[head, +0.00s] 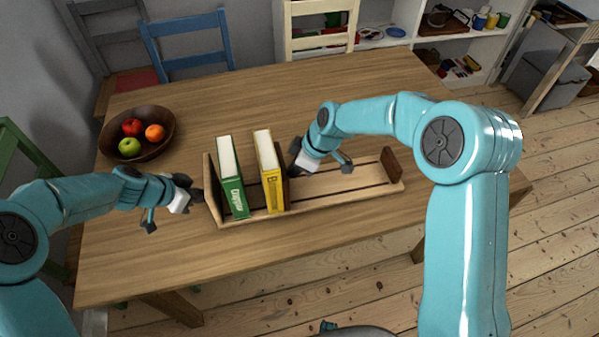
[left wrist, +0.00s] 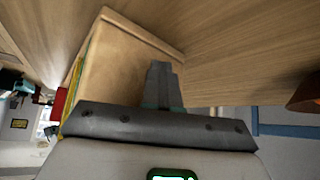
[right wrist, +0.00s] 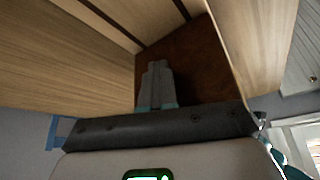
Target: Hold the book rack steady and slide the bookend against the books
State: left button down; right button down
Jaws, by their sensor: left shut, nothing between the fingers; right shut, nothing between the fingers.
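The wooden book rack (head: 335,185) lies on the table with slats along its floor. A green book (head: 234,197) stands near its left end panel, and a yellow book (head: 273,190) stands to the right, with a gap between them. The dark brown bookend (head: 285,188) stands just right of the yellow book, mostly hidden. My left gripper (head: 194,193) is shut at the outside of the rack's left end panel, which fills the left wrist view (left wrist: 120,65). My right gripper (head: 294,164) is shut at the bookend's right face, also seen in the right wrist view (right wrist: 197,65).
A dark bowl (head: 163,116) with several fruits stands at the table's back left. Chairs stand around the wooden table (head: 250,100), including a blue one (head: 185,40). The rack's floor is clear between the bookend and its right end panel (head: 391,164).

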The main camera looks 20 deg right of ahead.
jog(key=shift+a, duration=2)
jog(key=shift+w+a, duration=0.15)
jog(key=shift+a, duration=1.8)
jog(key=shift+a, duration=0.3)
dwell(0.3)
